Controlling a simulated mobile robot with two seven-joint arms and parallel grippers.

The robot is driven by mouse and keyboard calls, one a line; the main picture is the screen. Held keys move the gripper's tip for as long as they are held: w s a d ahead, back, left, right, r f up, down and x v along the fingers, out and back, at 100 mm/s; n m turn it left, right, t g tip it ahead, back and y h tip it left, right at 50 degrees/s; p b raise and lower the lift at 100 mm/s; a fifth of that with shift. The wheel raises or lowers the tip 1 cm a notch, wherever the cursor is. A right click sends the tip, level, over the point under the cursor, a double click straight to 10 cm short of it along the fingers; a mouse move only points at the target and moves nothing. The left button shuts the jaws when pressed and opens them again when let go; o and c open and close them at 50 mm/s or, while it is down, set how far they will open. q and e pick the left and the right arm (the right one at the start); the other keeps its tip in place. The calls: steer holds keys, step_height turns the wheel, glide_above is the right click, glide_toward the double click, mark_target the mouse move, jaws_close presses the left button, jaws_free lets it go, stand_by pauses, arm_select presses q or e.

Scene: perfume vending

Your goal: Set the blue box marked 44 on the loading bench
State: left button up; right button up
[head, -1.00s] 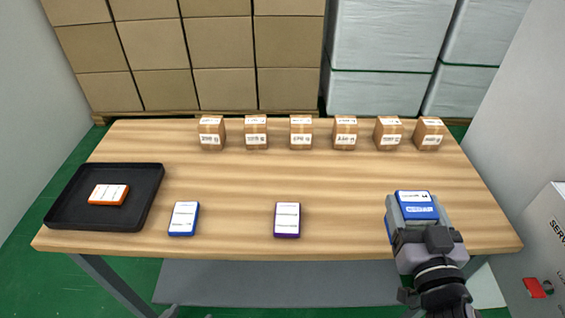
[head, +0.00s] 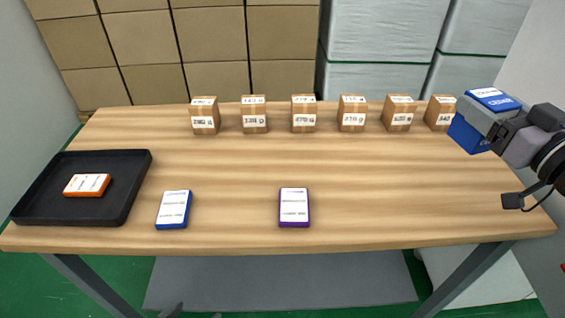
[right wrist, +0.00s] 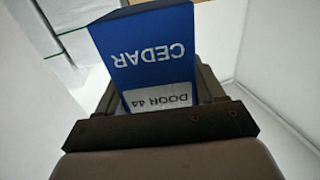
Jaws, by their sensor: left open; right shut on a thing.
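The blue box (head: 467,135) is in my right gripper (head: 487,112) at the right of the head view. It appears in front of the wooden bench's back right part; its height above the top is unclear. In the right wrist view the box (right wrist: 145,55) reads CEDAR and DOOR 44, upside down, between the jaws (right wrist: 165,115). The wooden bench (head: 390,200) fills the middle of the head view. Only dark tips of my left gripper (head: 194,314) show at the bottom edge, apart from everything on the bench.
Several brown cartons (head: 303,114) line the bench's back edge. A black tray (head: 130,185) at left holds an orange box (head: 87,185). A blue flat box (head: 173,210) and a purple one (head: 294,207) lie near the front. The bench's right front is clear.

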mark_target(500, 102)
steer(key=r+y, duration=0.1)
steer(key=r, duration=0.1)
steer(key=s+r+n+b, duration=0.1)
steer(key=shift+d+r+g+y, duration=0.1)
steer(key=shift+r+g+y, duration=0.2)
steer(key=shift+r+y, duration=0.1)
steer(key=shift+s+r+n+y+b, duration=0.3)
steer(key=shift+r+b, duration=0.05)
steer(key=shift+r, duration=0.2)
steer(key=shift+f+b, duration=2.9)
steer(key=shift+f, duration=7.15)
steer(key=shift+f, duration=0.15)
steer(key=o, duration=1.1)
